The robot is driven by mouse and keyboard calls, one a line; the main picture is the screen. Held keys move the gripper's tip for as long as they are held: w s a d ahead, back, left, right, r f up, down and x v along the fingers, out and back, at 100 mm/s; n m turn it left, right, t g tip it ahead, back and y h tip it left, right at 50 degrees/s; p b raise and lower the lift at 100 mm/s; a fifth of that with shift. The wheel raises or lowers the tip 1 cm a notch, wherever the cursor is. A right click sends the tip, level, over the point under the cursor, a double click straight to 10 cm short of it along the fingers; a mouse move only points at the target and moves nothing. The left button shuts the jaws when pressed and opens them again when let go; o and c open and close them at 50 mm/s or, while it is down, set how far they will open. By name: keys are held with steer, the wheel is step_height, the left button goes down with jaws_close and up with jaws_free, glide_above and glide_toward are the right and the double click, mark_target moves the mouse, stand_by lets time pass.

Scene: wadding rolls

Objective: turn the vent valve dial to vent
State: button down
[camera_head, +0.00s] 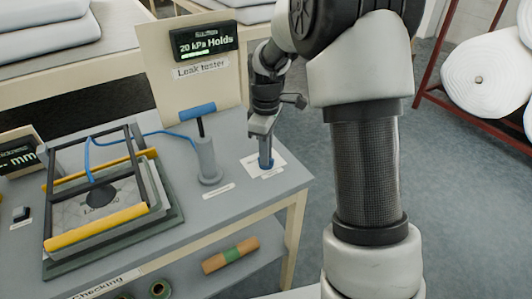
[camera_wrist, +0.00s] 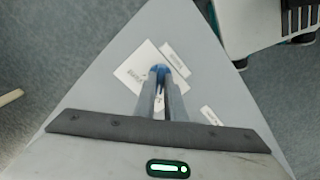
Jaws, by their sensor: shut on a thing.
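The vent valve dial is a small blue knob (camera_head: 266,166) on a white label plate (camera_head: 280,158) near the right edge of the table. In the wrist view the blue knob (camera_wrist: 159,70) shows between my fingertips, and its label plate (camera_wrist: 134,72) lies around it. My gripper (camera_head: 264,158) points straight down and is shut on the knob; in the wrist view the fingers (camera_wrist: 161,88) hide most of it. The small print on the plate is too blurred to read, so I cannot tell the dial's setting. The leak tester display (camera_head: 205,42) reads "20 kPa Holds".
A grey hand pump (camera_head: 206,160) with a blue handle stands left of my gripper, its blue hose running to a dark frame (camera_head: 90,165) with yellow bars. The table's right corner is close. A red rack with white rolls (camera_head: 485,75) stands at far right.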

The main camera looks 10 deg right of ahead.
steer(key=shift+m, duration=0.3)
steer(key=m+p, duration=0.1)
steer(key=m, duration=0.1)
steer(key=shift+r+m, duration=0.15)
steer(key=shift+m, duration=0.15)
steer(key=m+p, duration=0.2)
steer(key=m, duration=0.2)
steer(key=shift+m, duration=0.3)
steer(key=m+p, duration=0.1)
steer(key=m, duration=0.3)
steer(key=shift+m+p, duration=0.65)
steer(key=shift+m, duration=1.35)
steer(key=c, duration=1.8)
jaws_free()
